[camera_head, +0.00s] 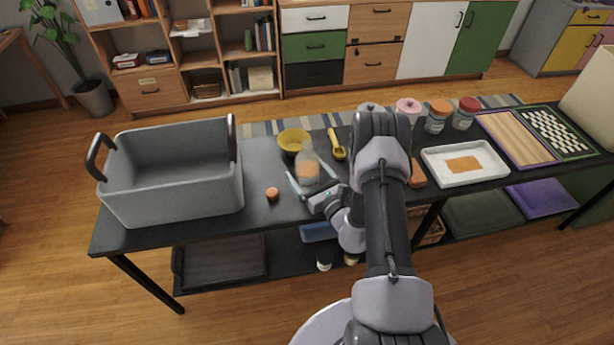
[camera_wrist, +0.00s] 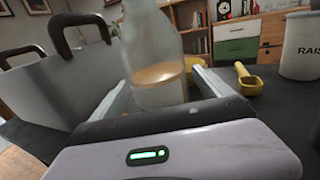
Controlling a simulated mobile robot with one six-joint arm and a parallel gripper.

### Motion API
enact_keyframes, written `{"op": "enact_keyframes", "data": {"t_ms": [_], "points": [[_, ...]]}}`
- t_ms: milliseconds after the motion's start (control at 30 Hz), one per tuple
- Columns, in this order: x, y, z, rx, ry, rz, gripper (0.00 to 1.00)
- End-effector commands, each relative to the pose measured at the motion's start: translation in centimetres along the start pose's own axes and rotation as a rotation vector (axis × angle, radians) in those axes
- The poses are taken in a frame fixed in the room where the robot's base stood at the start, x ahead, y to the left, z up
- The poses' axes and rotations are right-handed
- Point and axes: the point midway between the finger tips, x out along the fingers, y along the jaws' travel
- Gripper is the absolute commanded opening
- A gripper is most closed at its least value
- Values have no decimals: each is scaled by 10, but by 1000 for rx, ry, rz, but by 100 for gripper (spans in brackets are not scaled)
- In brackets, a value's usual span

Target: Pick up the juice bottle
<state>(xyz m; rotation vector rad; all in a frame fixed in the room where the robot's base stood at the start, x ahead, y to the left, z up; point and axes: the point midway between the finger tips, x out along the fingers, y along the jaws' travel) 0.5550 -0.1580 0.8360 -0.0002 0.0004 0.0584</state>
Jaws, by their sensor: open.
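The juice bottle (camera_head: 307,167) is a clear bottle with orange juice in its lower part, standing upright on the dark table. In the wrist view the bottle (camera_wrist: 155,60) stands between the two fingers, its lower part close in front of the palm and its top out of frame. My gripper (camera_head: 309,180) is open, low over the table, with one finger on each side of the bottle. I cannot tell whether either finger touches it.
A grey bin (camera_head: 180,205) with dark handles stands to the left. An orange cap-like piece (camera_head: 272,193) lies between bin and bottle. A yellow bowl (camera_head: 293,141) and yellow scoop (camera_head: 337,146) are behind. Jars (camera_head: 437,116) and a white tray (camera_head: 429,163) are to the right.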

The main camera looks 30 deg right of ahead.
Motion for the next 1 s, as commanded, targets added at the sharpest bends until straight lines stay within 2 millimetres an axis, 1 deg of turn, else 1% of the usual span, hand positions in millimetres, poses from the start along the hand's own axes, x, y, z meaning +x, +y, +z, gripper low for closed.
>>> {"op": "enact_keyframes", "data": {"t_ms": [167, 267, 300, 467, 500, 567, 600, 633, 867, 1000], "points": [[0, 0, 1, 0, 0, -1, 89], [0, 0, 1, 0, 0, 0, 71], [0, 0, 1, 0, 0, 0, 63], [0, 0, 0, 0, 0, 0, 32], [0, 0, 0, 0, 0, 0, 24], [0, 0, 0, 0, 0, 0, 12], [0, 0, 0, 0, 0, 0, 4], [0, 0, 0, 0, 0, 0, 0], [0, -1, 1, 0, 0, 0, 0], [0, -3, 8, 0, -1, 2, 0]]}}
